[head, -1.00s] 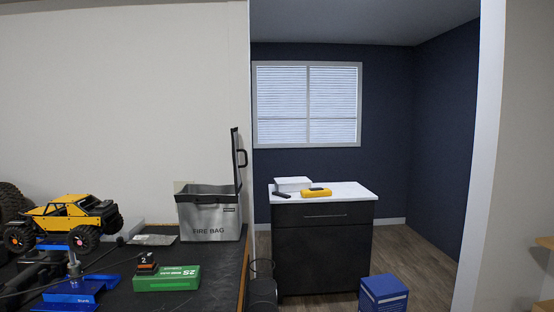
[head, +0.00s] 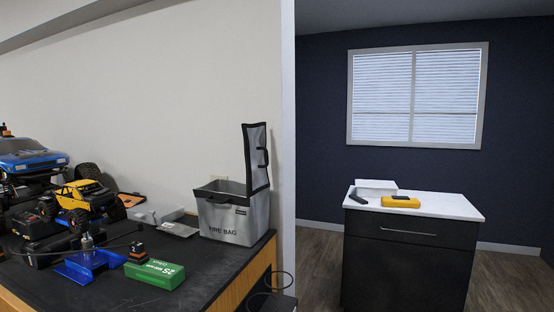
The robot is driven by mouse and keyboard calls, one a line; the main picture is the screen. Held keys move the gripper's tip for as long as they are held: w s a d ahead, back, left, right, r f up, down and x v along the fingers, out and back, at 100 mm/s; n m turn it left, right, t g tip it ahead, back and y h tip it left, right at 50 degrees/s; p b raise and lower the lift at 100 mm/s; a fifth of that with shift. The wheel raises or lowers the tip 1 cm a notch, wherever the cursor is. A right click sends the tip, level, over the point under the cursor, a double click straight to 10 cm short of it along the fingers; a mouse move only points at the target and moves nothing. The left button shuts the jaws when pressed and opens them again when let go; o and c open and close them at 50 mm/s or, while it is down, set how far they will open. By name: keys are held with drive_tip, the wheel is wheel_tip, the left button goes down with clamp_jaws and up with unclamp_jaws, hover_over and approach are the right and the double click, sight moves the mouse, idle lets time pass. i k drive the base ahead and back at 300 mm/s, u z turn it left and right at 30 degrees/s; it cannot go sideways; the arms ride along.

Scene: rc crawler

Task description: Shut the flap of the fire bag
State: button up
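The fire bag (head: 228,222) is a silver-grey box-like bag with dark trim and "FIRE BAG" on its front. It stands upright near the right end of the black workbench. Its flap (head: 256,155) stands straight up from the right side of the bag's rim, with a black handle on it, so the bag's top is open. My gripper is not in view.
The black workbench (head: 215,275) holds a green box (head: 155,274), a blue stand (head: 88,266), a yellow crawler (head: 85,197) and a blue truck (head: 32,160). A dark cabinet (head: 405,262) with a white top stands to the right, beyond the wall's end. Floor shows beside it.

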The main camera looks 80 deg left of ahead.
sight(256, 156)
drive_tip(key=u, duration=0.65)
drive_tip(key=i, duration=0.6)
drive_tip(key=u, duration=2.35)
drive_tip(key=i, duration=0.5)
drive_tip(key=z, duration=0.1)
drive_tip(key=k, duration=0.5)
drive_tip(key=z, duration=0.15)
